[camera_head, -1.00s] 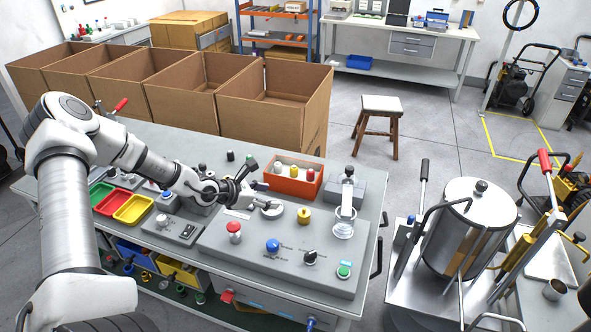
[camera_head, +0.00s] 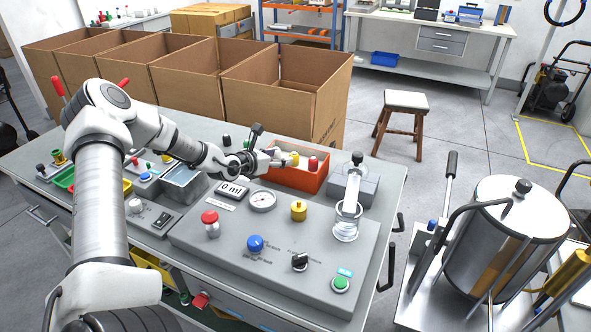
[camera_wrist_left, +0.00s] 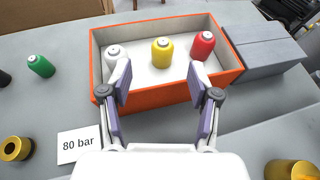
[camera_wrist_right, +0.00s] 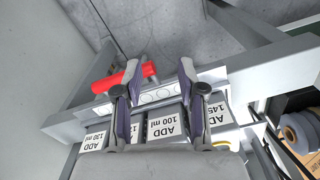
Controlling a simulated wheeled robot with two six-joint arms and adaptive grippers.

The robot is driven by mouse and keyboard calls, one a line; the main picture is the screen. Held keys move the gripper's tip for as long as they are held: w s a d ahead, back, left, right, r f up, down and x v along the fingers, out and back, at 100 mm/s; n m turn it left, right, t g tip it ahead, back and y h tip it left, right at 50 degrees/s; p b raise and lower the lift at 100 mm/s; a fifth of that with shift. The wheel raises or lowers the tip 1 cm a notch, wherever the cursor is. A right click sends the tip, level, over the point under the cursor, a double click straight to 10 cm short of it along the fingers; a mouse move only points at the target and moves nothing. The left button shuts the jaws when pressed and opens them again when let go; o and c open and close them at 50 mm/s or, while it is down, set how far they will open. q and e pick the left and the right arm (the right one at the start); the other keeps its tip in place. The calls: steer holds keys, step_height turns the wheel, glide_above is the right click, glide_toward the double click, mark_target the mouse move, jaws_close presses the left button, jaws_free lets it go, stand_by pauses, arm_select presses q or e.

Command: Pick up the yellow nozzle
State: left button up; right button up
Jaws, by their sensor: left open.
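The yellow nozzle (camera_wrist_left: 162,52) stands upright in an orange-rimmed box, between a white nozzle (camera_wrist_left: 113,55) on its left and a red nozzle (camera_wrist_left: 202,46) on its right. In the head view, the box (camera_head: 291,181) sits at the back of the bench and the yellow nozzle (camera_head: 294,158) shows partly beside my gripper. My left gripper (camera_wrist_left: 161,78) is open and empty, its fingers pointing at the box with the yellow nozzle ahead between them. My right gripper (camera_wrist_right: 154,75) shows only in its wrist view, with its fingers apart and nothing clearly between them.
A grey panel (camera_head: 215,255) with knobs and a gauge (camera_head: 262,201) fills the bench front. A grey block (camera_wrist_left: 268,62) stands right of the box. A green nozzle (camera_wrist_left: 40,66) stands left of it. Near my right gripper are a red handle (camera_wrist_right: 122,76) and labelled "ADD" blocks.

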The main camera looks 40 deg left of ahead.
mark_target(292, 156)
arm_select(q)
steer(key=shift+x, duration=1.15)
steer(key=x, duration=0.3)
steer(key=b+x, duration=0.1)
steer(key=x, duration=0.1)
steer(key=shift+s+d+f, duration=0.1)
steer(key=shift+d+f, duration=0.2)
steer(key=shift+s+r, duration=0.1)
steer(key=shift+s, duration=0.05)
steer(key=c, duration=0.3)
jaws_close()
